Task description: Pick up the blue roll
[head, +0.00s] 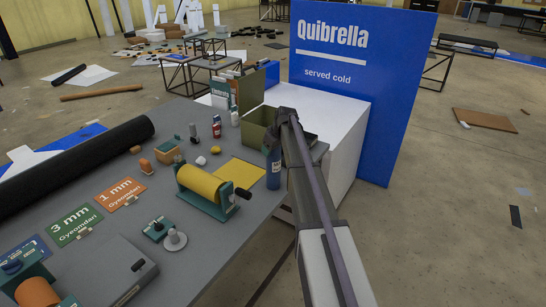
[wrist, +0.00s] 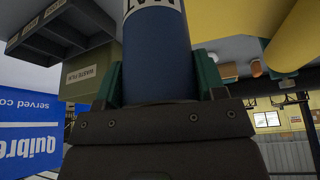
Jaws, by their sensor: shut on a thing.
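The blue roll (head: 273,168) is upright near the right edge of the grey table in the head view, with a pale label around it. In the wrist view the blue roll (wrist: 158,60) fills the middle, and the label shows at the top edge. My gripper (wrist: 158,88) is shut on it, with one green finger on each side. In the head view my arm comes from the lower right, and the fingers are mostly hidden behind it. I cannot tell whether the roll touches the table.
A yellow roll on a green stand (head: 203,190) is left of the blue roll, with a yellow sheet (head: 241,172) behind it. An olive bin (head: 258,128) is behind my gripper. A white block (head: 345,130) and blue Quibrella board (head: 365,80) stand beyond. A black roll (head: 75,160) lies left.

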